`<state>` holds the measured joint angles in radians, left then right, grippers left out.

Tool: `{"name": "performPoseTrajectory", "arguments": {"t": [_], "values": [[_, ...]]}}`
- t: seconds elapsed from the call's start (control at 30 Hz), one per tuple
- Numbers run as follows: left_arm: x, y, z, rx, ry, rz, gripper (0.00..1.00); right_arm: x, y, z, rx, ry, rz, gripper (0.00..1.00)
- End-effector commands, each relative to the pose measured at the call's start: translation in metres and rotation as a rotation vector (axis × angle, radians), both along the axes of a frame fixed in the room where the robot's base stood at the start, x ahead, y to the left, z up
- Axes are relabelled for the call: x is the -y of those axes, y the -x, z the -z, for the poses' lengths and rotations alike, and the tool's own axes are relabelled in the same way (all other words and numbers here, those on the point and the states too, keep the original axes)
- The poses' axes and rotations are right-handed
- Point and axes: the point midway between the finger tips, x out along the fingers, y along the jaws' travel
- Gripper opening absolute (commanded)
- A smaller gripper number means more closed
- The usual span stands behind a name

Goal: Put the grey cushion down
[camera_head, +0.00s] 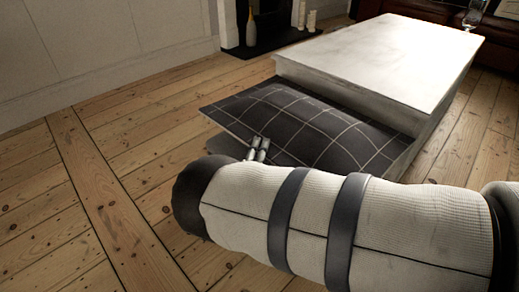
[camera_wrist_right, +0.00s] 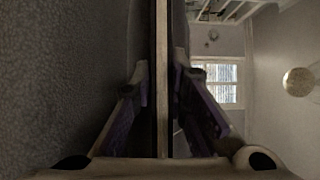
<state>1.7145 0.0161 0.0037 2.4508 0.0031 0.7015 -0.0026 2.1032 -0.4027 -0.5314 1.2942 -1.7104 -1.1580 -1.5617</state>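The grey cushion (camera_head: 310,125) is dark with a white grid pattern. In the head view it lies tilted beside the near side of the white table, its near corner toward my right gripper (camera_head: 258,149). That gripper's fingers are at the cushion's near left edge. In the right wrist view a thin upright edge, apparently of the cushion (camera_wrist_right: 162,45), runs between the two fingers, which close in on it from both sides. My forearm hides part of the cushion's lower side, and whether it touches the floor is hidden. My left gripper is not in view.
The low white table (camera_head: 385,58) stands right behind the cushion. Bare floorboards (camera_head: 110,190) lie free to the left. A fireplace with a vase (camera_head: 251,28) and candles (camera_head: 311,20) is at the back. A brown leather sofa (camera_head: 505,45) stands at the far right.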

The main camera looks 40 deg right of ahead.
Motion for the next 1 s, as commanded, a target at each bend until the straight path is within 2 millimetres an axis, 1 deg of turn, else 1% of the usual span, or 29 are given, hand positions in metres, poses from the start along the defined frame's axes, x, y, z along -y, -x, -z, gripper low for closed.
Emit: {"name": "performPoseTrajectory", "arguments": {"t": [0.03,0.07,0.3,0.37,0.4,0.47,0.57,0.8,0.9,1.0], "values": [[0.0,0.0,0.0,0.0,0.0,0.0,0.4,0.0,0.0,-0.001,0.0,0.0,0.0,0.29],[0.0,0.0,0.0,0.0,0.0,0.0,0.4,0.0,0.0,-0.001,0.001,0.001,0.0,0.32],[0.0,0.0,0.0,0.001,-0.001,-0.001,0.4,0.0,0.0,-0.001,0.001,0.001,0.0,0.32],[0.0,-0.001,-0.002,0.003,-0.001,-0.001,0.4,0.0,0.0,-0.004,0.001,0.0,0.0,0.32],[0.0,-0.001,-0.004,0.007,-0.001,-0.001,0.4,0.0,0.0,-0.008,0.003,0.0,0.001,0.32],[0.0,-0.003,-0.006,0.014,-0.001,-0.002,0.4,-0.007,0.006,-0.006,0.001,-0.002,-0.001,0.32],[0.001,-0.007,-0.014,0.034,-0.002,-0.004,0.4,-0.025,0.019,-0.009,0.002,-0.003,0.0,0.32],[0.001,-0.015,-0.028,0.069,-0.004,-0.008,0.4,-0.073,0.057,-0.006,0.002,-0.002,0.001,0.32],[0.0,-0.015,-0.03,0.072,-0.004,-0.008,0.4,-0.086,0.067,-0.003,0.0,0.0,0.001,0.32],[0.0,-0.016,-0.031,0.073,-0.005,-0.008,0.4,-0.093,0.072,-0.002,0.001,0.001,0.001,0.32]]}}
